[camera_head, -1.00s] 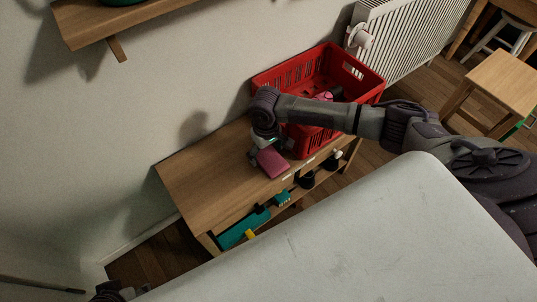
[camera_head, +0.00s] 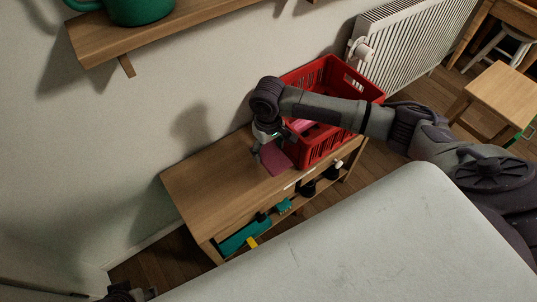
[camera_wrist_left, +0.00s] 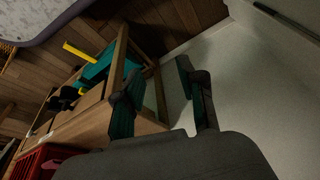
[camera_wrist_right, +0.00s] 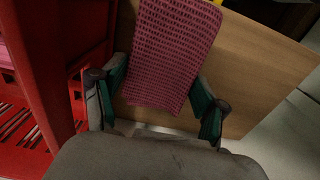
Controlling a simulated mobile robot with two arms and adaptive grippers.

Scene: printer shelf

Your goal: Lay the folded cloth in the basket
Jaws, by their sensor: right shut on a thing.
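The folded cloth (camera_head: 274,158) is dark pink with a woven grid. My right gripper (camera_wrist_right: 158,100) is shut on its near end, and the cloth sticks out over the wooden bench top; I cannot tell whether it touches the wood. The red slatted basket (camera_head: 328,148) stands on the right end of the bench, beside the cloth; its wall also shows in the right wrist view (camera_wrist_right: 40,55). My right forearm hides part of the basket. My left gripper (camera_wrist_left: 162,100) is open and empty, low at the left of the head view.
A pink thing (camera_head: 303,125) lies inside the basket. The bench top (camera_head: 208,188) is clear to the left. A wall shelf with a green pot (camera_head: 140,8) is above; a radiator (camera_head: 410,45) stands behind the basket.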

